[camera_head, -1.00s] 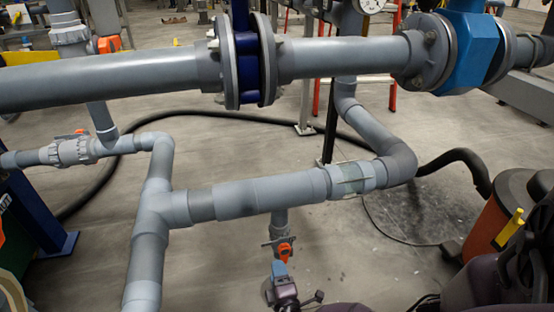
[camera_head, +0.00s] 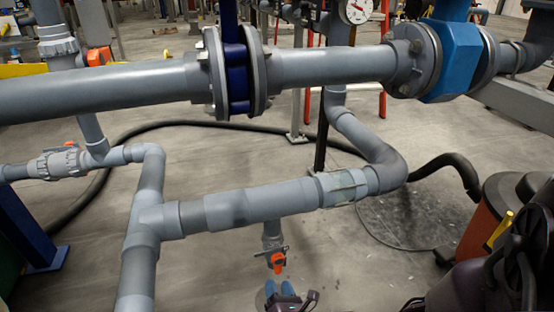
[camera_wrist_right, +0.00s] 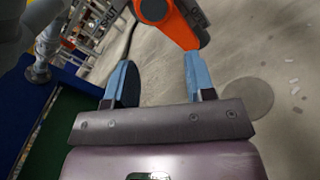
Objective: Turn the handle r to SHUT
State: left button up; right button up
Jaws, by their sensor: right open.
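The orange handle (camera_head: 277,262) sits on a small grey valve on the short pipe that drops below the middle grey pipe run. In the right wrist view the orange handle (camera_wrist_right: 178,25) is large at the top, beyond the fingertips. My right gripper (camera_head: 279,288) is at the bottom of the head view, just below the handle and apart from it in the picture. In the right wrist view my right gripper (camera_wrist_right: 157,75) has its two blue fingers spread, with only floor showing between them. My left gripper is not in view.
The grey pipe run (camera_head: 255,201) crosses just above the handle. A larger pipe with a blue fitting (camera_head: 455,55) runs higher up. An orange and black container (camera_head: 490,225) stands at the right. A black hose (camera_head: 215,127) lies on the open floor behind.

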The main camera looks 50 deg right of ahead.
aim_at(279, 268)
jog(key=w+d+n, duration=0.1)
jog(key=d+n, duration=0.1)
jog(key=w+d+n, duration=0.1)
jog(key=w+n, duration=0.1)
jog(key=w+d+f+n, duration=0.1)
jog(key=w+d+n, duration=0.1)
jog(key=shift+w+d+n, duration=0.15)
jog(key=shift+d+n, duration=0.2)
jog(key=shift+n, duration=0.05)
dwell(0.3)
